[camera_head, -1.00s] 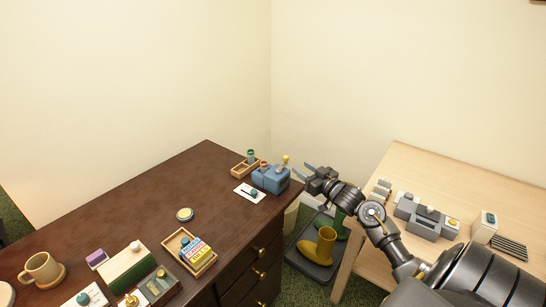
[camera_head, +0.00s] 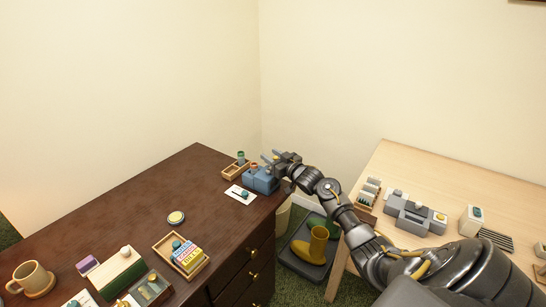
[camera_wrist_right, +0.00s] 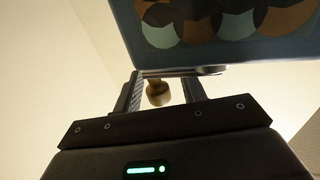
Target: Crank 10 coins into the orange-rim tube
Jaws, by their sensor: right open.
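The blue coin machine (camera_head: 262,182) stands at the far right corner of the dark desk. A tube with an orange rim (camera_head: 254,167) is at its left end; I cannot tell if it stands in or behind the machine. A green-topped tube (camera_head: 240,158) stands in a small wooden tray. My right gripper (camera_head: 275,158) is at the machine's top right, fingers pointing left. In the wrist view a brass crank knob (camera_wrist_right: 158,95) shows between the open fingers; contact cannot be told. The machine's window (camera_wrist_right: 230,22) shows copper and pale green coins. My left gripper is not in view.
A white card (camera_head: 233,190) with a teal piece lies before the machine. The small wooden tray (camera_head: 229,173) is behind it. A round yellow-topped tin (camera_head: 176,217) is on the desk. A light wood table (camera_head: 440,175) with a grey device (camera_head: 412,210) stands at right.

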